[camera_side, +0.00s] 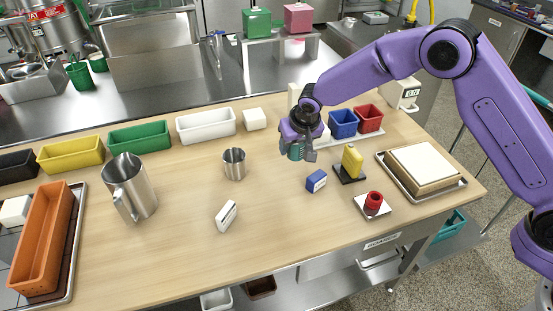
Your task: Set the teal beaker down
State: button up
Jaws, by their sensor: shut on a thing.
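The teal beaker (295,153) is small and mostly hidden behind my gripper's fingers. My gripper (303,150) is shut on it, at the end of my purple arm, over the right half of the wooden table (270,210). The beaker seems to be above or close to the table top; I cannot tell whether it touches.
A blue block (316,181), a yellow block (352,161) on a dark base, and a red ring-like piece (374,200) on a white plate stand near my gripper. A metal cup (234,164) is to the left. Blue (343,123) and red bins (369,118) stand behind. The front middle is clear.

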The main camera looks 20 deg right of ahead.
send_near(275, 164)
jog(key=shift+w+d+f, duration=0.15)
jog(key=shift+w+f, duration=0.5)
jog(key=shift+f, duration=0.05)
jog(key=shift+w+a+f, duration=0.2)
jog(key=shift+w+f, duration=0.25)
jog(key=shift+f, duration=1.65)
jog(key=shift+f, duration=0.1)
jog(key=o, duration=1.1)
jog(key=shift+o, duration=0.2)
jog(key=v, duration=1.2)
jog(key=shift+s, duration=0.1)
